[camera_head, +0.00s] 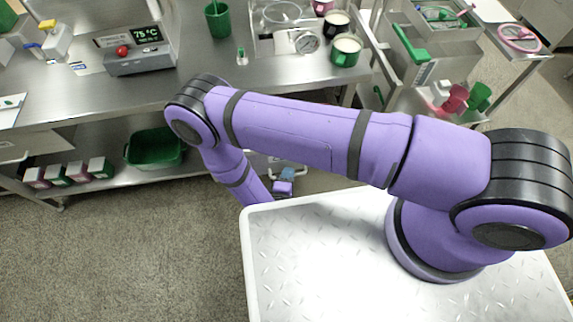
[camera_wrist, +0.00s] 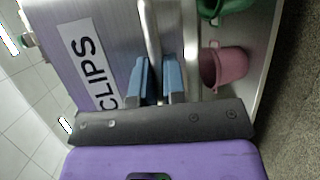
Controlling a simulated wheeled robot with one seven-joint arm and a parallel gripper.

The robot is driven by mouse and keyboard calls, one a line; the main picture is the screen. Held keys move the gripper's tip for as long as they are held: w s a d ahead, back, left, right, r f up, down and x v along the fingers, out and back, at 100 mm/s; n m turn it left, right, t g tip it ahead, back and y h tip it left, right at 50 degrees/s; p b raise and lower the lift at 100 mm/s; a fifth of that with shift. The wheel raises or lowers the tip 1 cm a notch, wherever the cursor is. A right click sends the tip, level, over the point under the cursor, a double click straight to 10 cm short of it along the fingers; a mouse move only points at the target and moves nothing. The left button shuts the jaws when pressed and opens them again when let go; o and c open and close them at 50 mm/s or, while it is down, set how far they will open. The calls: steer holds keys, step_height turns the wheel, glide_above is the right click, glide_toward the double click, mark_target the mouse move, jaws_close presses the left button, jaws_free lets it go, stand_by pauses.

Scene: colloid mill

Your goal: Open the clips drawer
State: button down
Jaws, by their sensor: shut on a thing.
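The clips drawer (camera_wrist: 118,35) has a grey metal front with a white label (camera_wrist: 86,72) reading CLIPS, turned sideways in the wrist view. A pale bar handle (camera_wrist: 153,30) runs along its front. My gripper (camera_wrist: 156,82) has its blue fingers on either side of this handle and is shut on it. In the head view my gripper (camera_head: 285,183) is low beside the bench, partly behind my arm. The drawer's front is mostly hidden there, and I cannot tell how far out it stands.
A pink cup (camera_wrist: 224,68) and a green cup (camera_wrist: 222,8) are close to the right of the handle in the wrist view. The steel bench (camera_head: 210,80) carries a temperature unit (camera_head: 140,50). A green tub (camera_head: 154,148) is on the lower shelf. Carpet (camera_head: 120,260) is clear at lower left.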

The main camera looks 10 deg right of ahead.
steer(key=shift+s, duration=0.7)
steer(key=c, duration=1.5)
jaws_free()
steer(key=shift+a, duration=0.15)
